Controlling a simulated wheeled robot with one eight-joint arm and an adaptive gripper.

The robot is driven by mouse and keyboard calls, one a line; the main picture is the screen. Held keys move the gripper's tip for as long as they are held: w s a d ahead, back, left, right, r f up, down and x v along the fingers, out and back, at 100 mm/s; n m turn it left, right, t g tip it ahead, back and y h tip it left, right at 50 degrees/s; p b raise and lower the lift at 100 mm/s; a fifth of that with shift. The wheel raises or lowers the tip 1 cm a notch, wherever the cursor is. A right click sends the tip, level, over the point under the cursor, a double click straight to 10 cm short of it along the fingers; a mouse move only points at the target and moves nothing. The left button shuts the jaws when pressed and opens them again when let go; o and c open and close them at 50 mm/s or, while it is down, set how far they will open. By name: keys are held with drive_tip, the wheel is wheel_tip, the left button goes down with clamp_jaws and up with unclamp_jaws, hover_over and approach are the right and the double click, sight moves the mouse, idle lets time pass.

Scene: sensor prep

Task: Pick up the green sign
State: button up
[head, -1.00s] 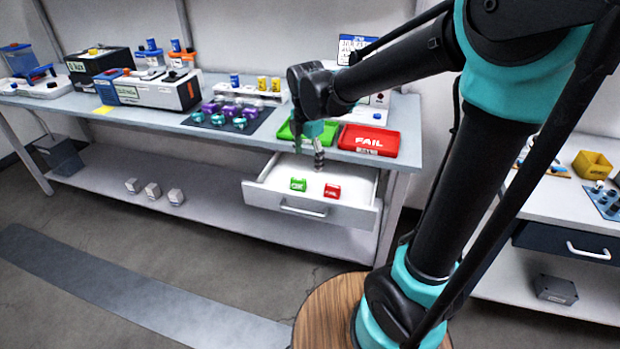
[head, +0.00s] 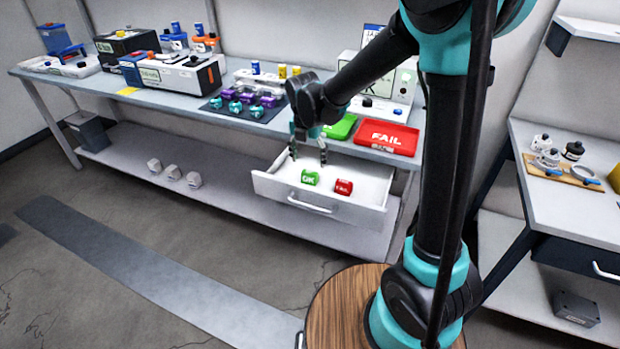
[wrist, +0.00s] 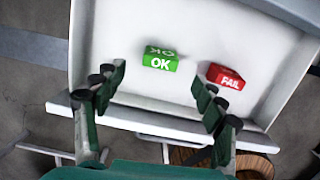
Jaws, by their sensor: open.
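The green sign (head: 310,178), marked OK, sits in the open white drawer (head: 360,205) below the bench. In the wrist view the green sign (wrist: 160,60) lies ahead of my fingertips, between their lines, with nothing touching it. My gripper (head: 308,160) is open and empty above the back left of the drawer. In the wrist view my gripper (wrist: 158,80) shows its two dark fingers spread wide on either side. A red sign (wrist: 226,76), marked FAIL, lies just right of the green one, close to the right finger in the picture.
The drawer's walls and front handle (head: 309,204) surround the signs. On the bench above are a red FAIL tray (head: 400,138), a green tray (head: 341,127) and a dark mat (head: 270,113) with purple and teal parts. The drawer floor is otherwise clear.

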sight(310, 172)
drive_tip(key=shift+w+d+f, duration=0.1)
drive_tip(key=shift+w+f, duration=0.1)
drive_tip(key=shift+f, duration=1.6)
drive_tip(key=shift+w+d+f, duration=0.1)
drive_tip(key=shift+w+f, duration=0.05)
drive_tip(key=shift+f, duration=1.6)
drive_tip(key=shift+c, duration=0.5)
drive_tip(key=c, duration=1.1)
drive_tip(key=shift+c, duration=0.2)
